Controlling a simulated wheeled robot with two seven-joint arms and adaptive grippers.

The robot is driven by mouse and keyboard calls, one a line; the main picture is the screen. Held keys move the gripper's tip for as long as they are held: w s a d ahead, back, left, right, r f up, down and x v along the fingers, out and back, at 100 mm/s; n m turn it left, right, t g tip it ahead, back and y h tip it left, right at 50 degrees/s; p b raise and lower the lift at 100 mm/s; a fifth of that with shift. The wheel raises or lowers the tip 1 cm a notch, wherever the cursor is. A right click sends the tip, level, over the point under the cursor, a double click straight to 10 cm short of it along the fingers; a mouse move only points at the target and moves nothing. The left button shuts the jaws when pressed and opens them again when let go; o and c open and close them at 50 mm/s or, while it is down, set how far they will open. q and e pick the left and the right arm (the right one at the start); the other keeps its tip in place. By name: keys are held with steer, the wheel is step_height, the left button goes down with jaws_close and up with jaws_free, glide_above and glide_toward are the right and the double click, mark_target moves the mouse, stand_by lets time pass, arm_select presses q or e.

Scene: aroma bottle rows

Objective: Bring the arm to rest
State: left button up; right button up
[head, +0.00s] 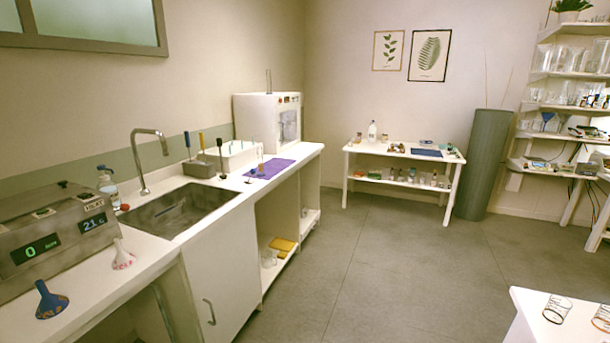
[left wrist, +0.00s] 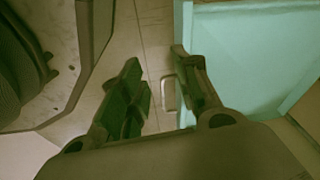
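My left gripper (left wrist: 160,90) shows in the left wrist view. Its two dark fingers are apart, with only floor and part of a pale handle-like bar visible between them. It holds nothing. Neither arm nor gripper shows in the head view. My right gripper is not in any view.
A counter (head: 152,250) with a sink (head: 178,210) runs along the left wall. A white table (head: 402,152) with bottles stands at the far wall, beside a grey-green column (head: 483,165). A white table corner (head: 528,305) with glasses is at lower right. The middle floor is clear.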

arm_select(q)
steer(key=s+a+f+p, duration=0.2)
steer(key=s+a+p, duration=0.1)
steer(key=s, duration=0.5)
steer(key=s+a+f+p, duration=0.3)
steer(key=s, duration=0.5)
steer(key=shift+s+a+g+p, duration=0.15)
steer(key=shift+s+g+p, duration=0.1)
steer(key=shift+g+p, duration=0.15)
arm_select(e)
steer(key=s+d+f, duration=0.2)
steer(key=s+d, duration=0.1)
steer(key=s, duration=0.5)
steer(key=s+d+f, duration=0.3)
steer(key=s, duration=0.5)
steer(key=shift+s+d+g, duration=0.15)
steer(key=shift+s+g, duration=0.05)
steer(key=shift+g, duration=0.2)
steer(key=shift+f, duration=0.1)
